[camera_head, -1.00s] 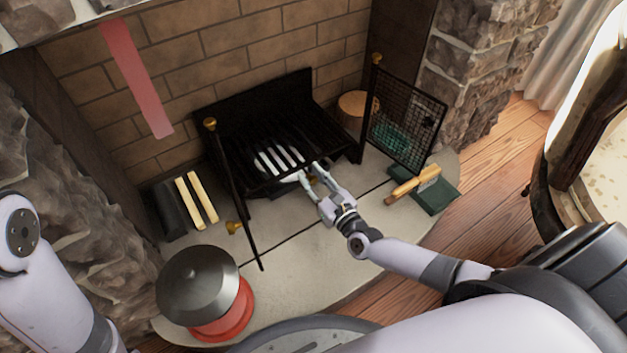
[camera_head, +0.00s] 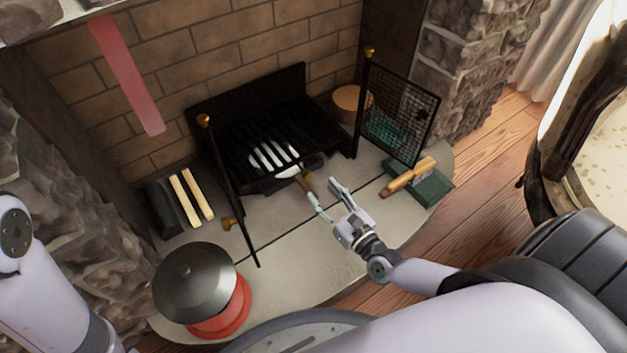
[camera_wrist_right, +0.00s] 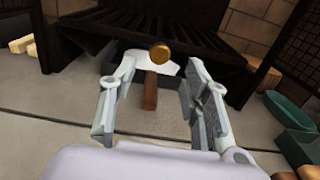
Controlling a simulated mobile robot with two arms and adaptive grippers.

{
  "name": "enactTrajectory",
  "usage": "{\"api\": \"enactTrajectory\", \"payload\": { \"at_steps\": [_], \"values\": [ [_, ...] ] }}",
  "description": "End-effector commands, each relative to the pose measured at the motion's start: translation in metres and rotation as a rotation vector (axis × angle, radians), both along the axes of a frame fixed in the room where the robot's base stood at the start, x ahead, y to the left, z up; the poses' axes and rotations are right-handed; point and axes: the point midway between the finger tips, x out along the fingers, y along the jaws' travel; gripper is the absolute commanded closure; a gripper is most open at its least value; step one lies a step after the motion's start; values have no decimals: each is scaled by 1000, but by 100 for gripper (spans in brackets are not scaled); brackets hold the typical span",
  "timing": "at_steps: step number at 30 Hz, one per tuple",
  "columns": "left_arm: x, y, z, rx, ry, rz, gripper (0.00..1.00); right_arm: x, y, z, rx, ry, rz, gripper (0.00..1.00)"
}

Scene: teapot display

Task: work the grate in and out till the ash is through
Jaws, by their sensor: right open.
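The black fire grate (camera_head: 253,130) stands against the brick back of the fireplace, with pale ash (camera_head: 272,158) showing between its bars. A brown handle (camera_head: 305,184) sticks out at its front, and it also shows in the right wrist view (camera_wrist_right: 150,92). A brass knob (camera_wrist_right: 160,53) shows just beyond this handle. My right gripper (camera_head: 324,202) is open in front of the grate, and in the right wrist view its fingers (camera_wrist_right: 159,70) stand either side of the handle. I cannot tell whether they touch it. My left gripper is out of view.
A black fire screen panel (camera_head: 400,118) stands open at the right, another (camera_head: 228,185) at the left. A green box (camera_head: 430,187) with a wooden-handled brush (camera_head: 408,177), a red pot with a grey lid (camera_head: 195,283) and pale sticks (camera_head: 190,198) are on the hearth (camera_head: 300,260).

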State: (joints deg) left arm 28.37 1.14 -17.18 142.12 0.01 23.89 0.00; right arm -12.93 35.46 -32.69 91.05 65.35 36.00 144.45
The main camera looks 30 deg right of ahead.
Motion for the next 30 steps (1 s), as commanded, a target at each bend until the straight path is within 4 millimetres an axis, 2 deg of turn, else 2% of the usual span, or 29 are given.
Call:
{"api": "enactTrajectory", "payload": {
  "at_steps": [3, 7, 20, 23, 25, 29, 30],
  "values": [
    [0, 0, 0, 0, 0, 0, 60, -21, -3, 0, -1, 2, 1, 57],
    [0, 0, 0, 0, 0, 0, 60, -33, -5, 0, -1, 0, 0, 57],
    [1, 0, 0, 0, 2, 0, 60, -36, -4, 4, -7, -8, 1, 57],
    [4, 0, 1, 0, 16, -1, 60, -34, 6, 22, -61, -52, 7, 57],
    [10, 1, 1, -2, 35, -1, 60, -32, 18, 48, -140, -116, 10, 57],
    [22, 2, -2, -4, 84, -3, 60, -29, 47, 115, -369, -291, -14, 57],
    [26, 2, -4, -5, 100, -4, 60, -29, 54, 139, -450, -353, -33, 57]
  ]
}}
